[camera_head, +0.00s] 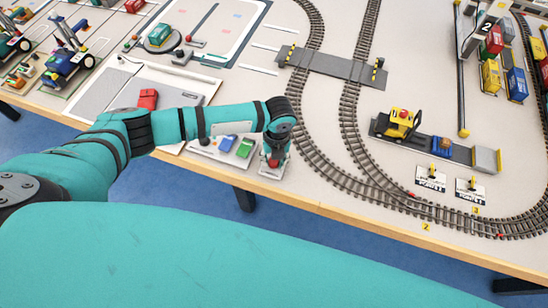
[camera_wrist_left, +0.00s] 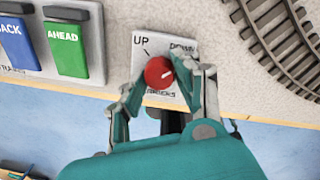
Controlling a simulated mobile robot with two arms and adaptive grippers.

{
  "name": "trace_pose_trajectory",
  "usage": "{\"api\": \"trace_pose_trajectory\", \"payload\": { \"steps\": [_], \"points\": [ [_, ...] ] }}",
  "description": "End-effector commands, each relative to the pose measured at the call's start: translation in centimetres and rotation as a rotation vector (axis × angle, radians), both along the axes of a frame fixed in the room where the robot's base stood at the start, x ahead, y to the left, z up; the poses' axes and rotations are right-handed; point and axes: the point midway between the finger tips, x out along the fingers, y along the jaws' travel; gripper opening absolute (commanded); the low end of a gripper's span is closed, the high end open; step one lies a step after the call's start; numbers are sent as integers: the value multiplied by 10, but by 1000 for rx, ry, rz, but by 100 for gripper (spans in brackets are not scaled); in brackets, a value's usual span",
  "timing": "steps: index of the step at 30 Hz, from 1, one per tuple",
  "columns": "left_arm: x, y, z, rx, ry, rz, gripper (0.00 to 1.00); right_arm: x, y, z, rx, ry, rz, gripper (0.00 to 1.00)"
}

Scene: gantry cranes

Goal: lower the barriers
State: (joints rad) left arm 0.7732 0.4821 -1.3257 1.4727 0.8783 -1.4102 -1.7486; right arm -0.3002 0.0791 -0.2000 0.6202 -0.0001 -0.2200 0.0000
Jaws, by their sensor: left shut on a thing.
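A red round knob (camera_wrist_left: 159,72) sits on a white plate (camera_wrist_left: 147,43) marked UP at left and DOWN at right; the lower label is partly hidden. My left gripper (camera_wrist_left: 159,78) is shut on the knob, one finger on each side. In the head view my left gripper (camera_head: 273,160) is at the table's front edge. The grey level crossing (camera_head: 333,65) spans both tracks, with small yellow-and-black posts (camera_head: 378,70) at its side. I cannot tell how the barrier arms stand. My right gripper is out of view.
Blue BACK (camera_wrist_left: 17,42) and green AHEAD (camera_wrist_left: 66,48) buttons stand left of the knob plate. Curved track (camera_wrist_left: 275,35) runs close on the right. A yellow vehicle (camera_head: 400,122) and two small lever plates (camera_head: 430,178) stand further right. The table's front edge is just below the gripper.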

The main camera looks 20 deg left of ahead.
Motion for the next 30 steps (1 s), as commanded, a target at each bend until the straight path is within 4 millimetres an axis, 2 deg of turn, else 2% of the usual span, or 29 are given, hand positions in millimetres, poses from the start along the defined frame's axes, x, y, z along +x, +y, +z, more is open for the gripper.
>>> {"api": "trace_pose_trajectory", "payload": {
  "steps": [1, 6, 14, 17, 20, 30],
  "points": [
    [1, -1, 1, -1, -2, 0, 34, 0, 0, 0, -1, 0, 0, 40],
    [0, -1, 1, -2, -1, 0, 54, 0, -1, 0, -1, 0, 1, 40],
    [0, 0, 1, -1, 0, 1, 54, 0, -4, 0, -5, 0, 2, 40],
    [1, -1, 7, -1, -2, 1, 54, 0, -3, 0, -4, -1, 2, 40],
    [2, -1, 22, -2, -3, -1, 54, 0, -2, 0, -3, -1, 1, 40],
    [3, -5, 93, -2, -4, 0, 54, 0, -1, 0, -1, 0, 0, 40]
  ]
}}
